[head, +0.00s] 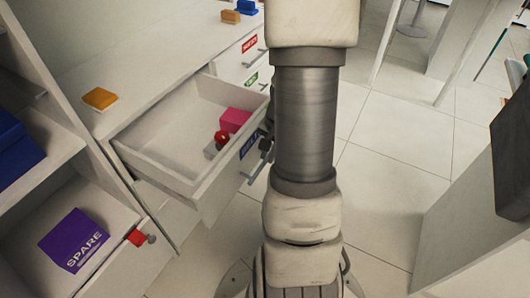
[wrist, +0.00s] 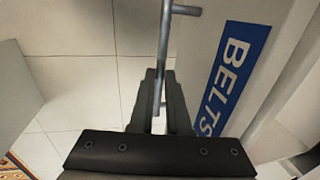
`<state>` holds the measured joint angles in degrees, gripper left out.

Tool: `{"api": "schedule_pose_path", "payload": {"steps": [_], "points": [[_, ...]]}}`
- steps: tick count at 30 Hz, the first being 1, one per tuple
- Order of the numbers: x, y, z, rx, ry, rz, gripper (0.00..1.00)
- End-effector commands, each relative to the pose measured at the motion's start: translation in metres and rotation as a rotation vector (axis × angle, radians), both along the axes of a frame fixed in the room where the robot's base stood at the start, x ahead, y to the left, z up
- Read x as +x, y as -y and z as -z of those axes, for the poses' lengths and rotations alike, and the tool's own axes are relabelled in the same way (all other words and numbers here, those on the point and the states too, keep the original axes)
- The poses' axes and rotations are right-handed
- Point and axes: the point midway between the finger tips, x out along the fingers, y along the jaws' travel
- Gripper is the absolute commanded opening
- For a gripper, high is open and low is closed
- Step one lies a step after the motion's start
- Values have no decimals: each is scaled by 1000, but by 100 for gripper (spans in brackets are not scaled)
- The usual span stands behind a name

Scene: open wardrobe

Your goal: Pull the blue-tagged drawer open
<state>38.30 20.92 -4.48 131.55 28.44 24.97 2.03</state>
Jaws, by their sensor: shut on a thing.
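The blue-tagged drawer (head: 218,190) stands pulled out from the white cabinet, its inside in view. Its blue tag (head: 249,145) is partly hidden by my arm in the head view; in the wrist view the tag (wrist: 228,85) reads "BELTS". The drawer's grey bar handle (head: 259,164) shows in the wrist view (wrist: 164,45), running between my fingers. My gripper (wrist: 160,78) is shut on this handle, in front of the drawer face. In the head view the gripper is mostly hidden behind my arm.
A pink block (head: 234,120), a red ball (head: 222,137) and a grey block lie in the drawer. Red-tagged (head: 249,44) and green-tagged (head: 251,79) drawers are beside it, shut. A purple SPARE box (head: 74,240) sits lower left. Tiled floor (head: 385,185) is clear at right.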

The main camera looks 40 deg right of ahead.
Motion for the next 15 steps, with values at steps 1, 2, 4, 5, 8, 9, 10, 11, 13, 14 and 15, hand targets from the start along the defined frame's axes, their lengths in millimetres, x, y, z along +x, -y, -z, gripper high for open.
{"api": "schedule_pose_path", "payload": {"steps": [1,2,4,5,8,9,10,11,13,14,15], "points": [[0,0,0,1,0,0,0],[0,0,0,1,0,0,0],[0,0,0,1,0,0,0],[0,0,0,1,0,0,0],[0,0,0,1,0,0,27],[0,0,0,1,0,0,34],[0,0,0,1,0,0,40],[0,0,0,1,0,0,45],[0,0,0,0,0,0,45],[0,0,0,0,0,0,45],[0,0,0,0,0,0,45]]}}
